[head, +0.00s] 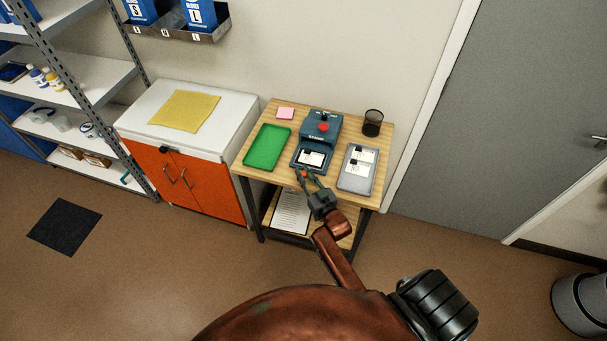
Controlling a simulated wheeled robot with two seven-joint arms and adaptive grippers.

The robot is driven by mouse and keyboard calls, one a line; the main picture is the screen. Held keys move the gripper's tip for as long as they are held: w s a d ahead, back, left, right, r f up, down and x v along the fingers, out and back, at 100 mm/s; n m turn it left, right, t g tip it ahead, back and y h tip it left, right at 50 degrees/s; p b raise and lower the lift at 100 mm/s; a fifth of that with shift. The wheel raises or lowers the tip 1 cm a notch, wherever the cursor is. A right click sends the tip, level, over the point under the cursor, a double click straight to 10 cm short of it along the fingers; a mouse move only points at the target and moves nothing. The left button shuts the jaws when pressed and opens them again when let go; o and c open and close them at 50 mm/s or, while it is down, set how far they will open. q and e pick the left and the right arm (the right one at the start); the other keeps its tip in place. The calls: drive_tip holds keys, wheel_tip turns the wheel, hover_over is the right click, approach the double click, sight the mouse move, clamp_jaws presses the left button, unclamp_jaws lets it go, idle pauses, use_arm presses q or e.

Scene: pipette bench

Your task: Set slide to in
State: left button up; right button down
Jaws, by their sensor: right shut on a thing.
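A dark blue stamping device (322,126) with a red knob stands at the back of the small wooden table. Its slide (296,166) sticks out at the front, with a white card (311,158) lying on it. My right gripper (305,173) reaches in from below, at the front edge of the slide. It is shut on the slide's front, where a small orange-red spot shows between the fingers; the grip itself is partly hidden. My left gripper is not in view.
A green tray (267,147) lies left of the device, and a grey tray (352,183) with white cards lies right of it. A black mesh cup (373,123) and a pink note pad (285,113) stand behind. A white-topped orange cabinet (178,186) adjoins on the left.

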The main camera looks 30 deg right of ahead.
drive_tip(key=w+d, duration=0.2)
drive_tip(key=d, duration=0.1)
drive_tip(key=shift+w+f, duration=0.1)
drive_tip(key=shift+w, duration=0.1)
drive_tip(key=shift+a, duration=0.1)
drive_tip(key=c, duration=1.8)
unclamp_jaws()
drive_tip(key=shift+c, duration=0.2)
drive_tip(key=s+a, duration=0.1)
drive_tip(key=s, duration=1.1)
